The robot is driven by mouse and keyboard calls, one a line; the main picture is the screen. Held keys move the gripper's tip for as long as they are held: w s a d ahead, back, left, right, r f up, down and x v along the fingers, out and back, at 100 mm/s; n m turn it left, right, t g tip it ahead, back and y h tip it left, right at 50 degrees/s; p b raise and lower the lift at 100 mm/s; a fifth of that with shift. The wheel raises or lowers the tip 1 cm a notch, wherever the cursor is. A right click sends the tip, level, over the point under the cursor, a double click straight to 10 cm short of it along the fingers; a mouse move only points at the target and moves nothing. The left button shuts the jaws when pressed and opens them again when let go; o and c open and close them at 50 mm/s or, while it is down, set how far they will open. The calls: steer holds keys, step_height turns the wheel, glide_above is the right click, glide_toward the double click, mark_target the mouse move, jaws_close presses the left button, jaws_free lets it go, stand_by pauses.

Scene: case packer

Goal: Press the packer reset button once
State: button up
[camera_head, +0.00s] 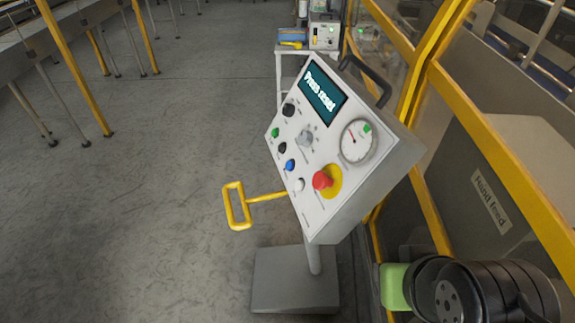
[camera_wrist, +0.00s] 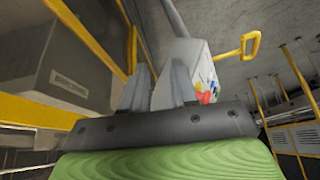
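The packer control panel (camera_head: 330,214) is a tilted pale box on a post. Its screen (camera_head: 323,96) reads "Press reset". A green button (camera_head: 275,132), a black one (camera_head: 283,147), a blue one (camera_head: 290,165) and a white one (camera_head: 300,185) run down its left side. Their labels are too small to read, so I cannot tell by label which is reset. A red mushroom button (camera_head: 322,180) sits on a yellow collar. In the wrist view, my gripper (camera_wrist: 160,80) has two grey fingers apart, nothing visible between them. The panel (camera_wrist: 193,50) shows beyond, apart from them.
A yellow handle (camera_head: 236,206) sticks out left of the panel. A black handle (camera_head: 367,80) rises at its top. Yellow guard framing (camera_head: 430,190) stands close on the right. A small table (camera_head: 290,58) with equipment stands behind.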

jaws_close()
stand_by(1.4)
